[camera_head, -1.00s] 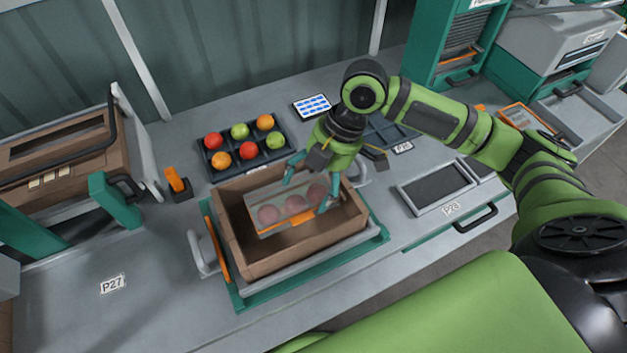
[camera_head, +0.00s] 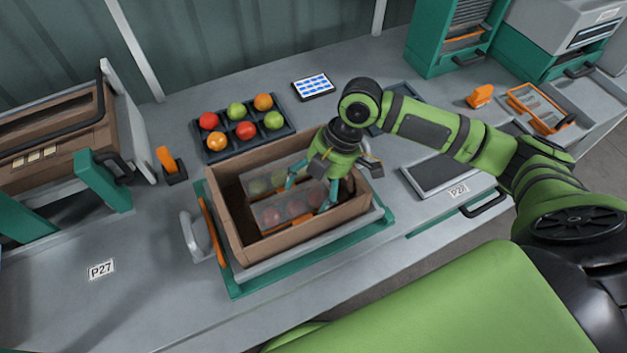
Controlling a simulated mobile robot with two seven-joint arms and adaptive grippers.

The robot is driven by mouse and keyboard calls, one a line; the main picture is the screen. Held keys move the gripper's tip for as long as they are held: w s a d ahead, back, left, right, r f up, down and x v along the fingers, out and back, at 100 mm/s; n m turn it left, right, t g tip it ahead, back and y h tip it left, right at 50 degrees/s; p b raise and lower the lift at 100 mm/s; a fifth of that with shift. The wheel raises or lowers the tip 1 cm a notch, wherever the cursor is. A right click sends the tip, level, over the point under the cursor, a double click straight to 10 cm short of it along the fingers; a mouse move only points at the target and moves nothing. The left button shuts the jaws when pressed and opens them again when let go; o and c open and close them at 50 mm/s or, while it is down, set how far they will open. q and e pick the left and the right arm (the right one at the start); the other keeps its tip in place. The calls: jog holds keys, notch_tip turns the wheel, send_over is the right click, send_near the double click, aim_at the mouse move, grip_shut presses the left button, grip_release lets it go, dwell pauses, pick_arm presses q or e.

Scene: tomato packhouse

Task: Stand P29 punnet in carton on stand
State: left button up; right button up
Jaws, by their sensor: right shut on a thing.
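The brown open carton (camera_head: 228,228) sits on the teal and grey stand (camera_head: 238,283) in the middle of the bench. A clear punnet with red tomatoes (camera_head: 290,211) is inside the carton, below its rim. My right gripper (camera_head: 310,192) reaches down into the carton and is shut on this punnet; its fingers hide part of it. Another clear punnet with greenish contents (camera_head: 262,184) shows just behind it in the carton. I cannot tell whether the held punnet touches the carton floor. No P29 label is readable. My left gripper is not in view.
A dark tray of red, green and orange tomatoes (camera_head: 243,153) lies behind the carton, beside a small screen (camera_head: 313,87). An orange-handled tool (camera_head: 168,163) stands left of the carton. A scale-like plate (camera_head: 440,175) is at right. The bench near label P27 (camera_head: 101,269) is clear.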

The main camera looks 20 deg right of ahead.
jog(key=shift+f, duration=0.55)
jog(key=o, duration=1)
jog(key=shift+c, duration=0.6)
jog(key=shift+r, duration=0.15)
notch_tip(320, 180, up, 10)
jog(key=p, duration=1.1)
